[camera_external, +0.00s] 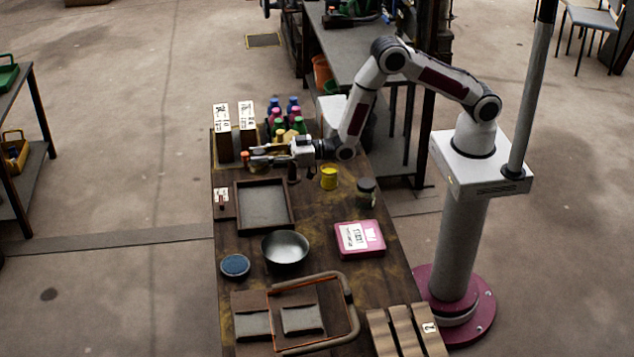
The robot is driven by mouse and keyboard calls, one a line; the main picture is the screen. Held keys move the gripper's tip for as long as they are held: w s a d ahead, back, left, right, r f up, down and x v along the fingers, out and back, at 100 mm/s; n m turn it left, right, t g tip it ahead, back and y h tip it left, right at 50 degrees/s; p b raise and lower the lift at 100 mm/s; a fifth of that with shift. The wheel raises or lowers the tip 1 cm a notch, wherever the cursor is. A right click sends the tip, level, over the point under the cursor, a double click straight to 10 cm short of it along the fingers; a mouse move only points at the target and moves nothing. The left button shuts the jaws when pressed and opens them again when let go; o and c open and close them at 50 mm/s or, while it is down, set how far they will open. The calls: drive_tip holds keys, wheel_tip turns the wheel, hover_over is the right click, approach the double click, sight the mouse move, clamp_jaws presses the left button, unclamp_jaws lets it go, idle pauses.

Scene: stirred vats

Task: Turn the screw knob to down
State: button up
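My gripper (254,158) reaches left from the arm, level with the near faces of two dark upright boxes. Its fingers are small here, and I cannot tell whether they are open or shut. A small orange piece (244,155) shows at the fingertips; I cannot tell whether it is touched or held, or whether it is the screw knob. A small dark and reddish fitting (222,198) with a white label sits at the table's left edge, beside a tray. Which way any knob points is too small to tell.
The wooden table (330,215) holds two labelled boxes (223,142), several colourful bottles (277,118), a yellow cup (329,178), a dark-lidded jar (366,193), a tray (237,215), a bowl (285,247), a pink box (360,238) and a blue round item (235,266).

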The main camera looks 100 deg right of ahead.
drive_tip(key=shift+a+m+h, duration=0.1)
drive_tip(key=shift+m+h, duration=0.5)
drive_tip(key=shift+h, duration=0.3)
drive_tip(key=shift+m+g+h, duration=0.55)
drive_tip(key=shift+m+h, duration=0.55)
drive_tip(key=shift+h, duration=0.55)
drive_tip(key=shift+m+g+h, duration=0.55)
drive_tip(key=shift+m+h, duration=0.55)
drive_tip(key=shift+h, duration=0.55)
drive_tip(key=shift+m+g+h, duration=2.1)
drive_tip(key=shift+m+h, duration=0.1)
drive_tip(key=shift+h, duration=0.5)
drive_tip(key=shift+m+g+h, duration=0.3)
drive_tip(key=shift+m+g, duration=0.1)
drive_tip(key=o, duration=1.1)
drive_tip(key=shift+v, duration=5.95)
